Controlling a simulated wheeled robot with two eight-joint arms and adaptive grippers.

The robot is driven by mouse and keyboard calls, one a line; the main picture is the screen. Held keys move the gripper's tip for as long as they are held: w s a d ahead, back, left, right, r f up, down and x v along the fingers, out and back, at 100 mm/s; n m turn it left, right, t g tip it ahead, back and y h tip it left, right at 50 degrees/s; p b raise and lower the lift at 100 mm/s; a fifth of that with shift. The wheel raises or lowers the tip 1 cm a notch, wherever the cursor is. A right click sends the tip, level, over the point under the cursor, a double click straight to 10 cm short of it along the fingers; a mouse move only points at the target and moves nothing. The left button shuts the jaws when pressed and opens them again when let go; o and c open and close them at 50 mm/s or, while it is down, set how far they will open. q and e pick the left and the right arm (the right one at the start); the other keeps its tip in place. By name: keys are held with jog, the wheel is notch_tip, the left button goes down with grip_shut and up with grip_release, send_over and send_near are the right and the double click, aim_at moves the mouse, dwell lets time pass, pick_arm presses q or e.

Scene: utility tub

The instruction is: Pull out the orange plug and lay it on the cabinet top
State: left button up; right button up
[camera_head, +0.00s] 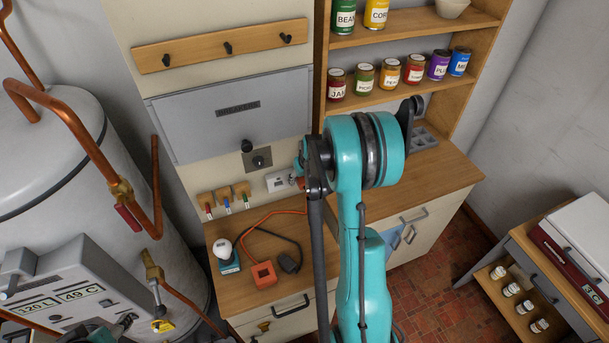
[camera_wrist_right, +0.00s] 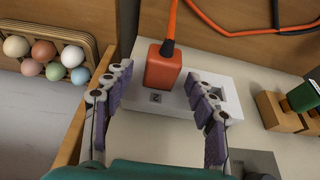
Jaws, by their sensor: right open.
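The orange plug (camera_wrist_right: 164,68) sits in the white socket plate (camera_wrist_right: 224,82) on the wall, with its orange cord running upward in the right wrist view. My right gripper (camera_wrist_right: 158,74) is open, its two fingers on either side of the plug; I cannot tell whether they touch it. In the head view the socket plate (camera_head: 277,181) shows left of my teal right arm, which hides most of the plug. The wooden cabinet top (camera_head: 222,288) lies below. My left gripper does not show clearly.
On the cabinet top stand an orange block (camera_head: 263,274), a dark plug (camera_head: 289,263) with a black cord, and a white bulb-shaped thing (camera_head: 222,247) on a teal base. Shelves with jars (camera_head: 390,72) rise behind. A boiler (camera_head: 55,150) with copper pipes stands left.

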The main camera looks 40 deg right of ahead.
jog(key=shift+f, duration=0.25)
jog(key=c, duration=1.3)
jog(key=shift+o, duration=0.2)
jog(key=shift+s, duration=0.1)
jog(key=shift+s+a, duration=0.2)
jog(key=shift+s, duration=0.45)
jog(key=shift+s, duration=0.1)
jog(key=shift+s+a+b, duration=0.25)
jog(key=shift+s, duration=0.4)
jog(key=shift+s+a+b, duration=0.2)
jog(key=shift+s, duration=0.4)
jog(key=shift+s, duration=0.1)
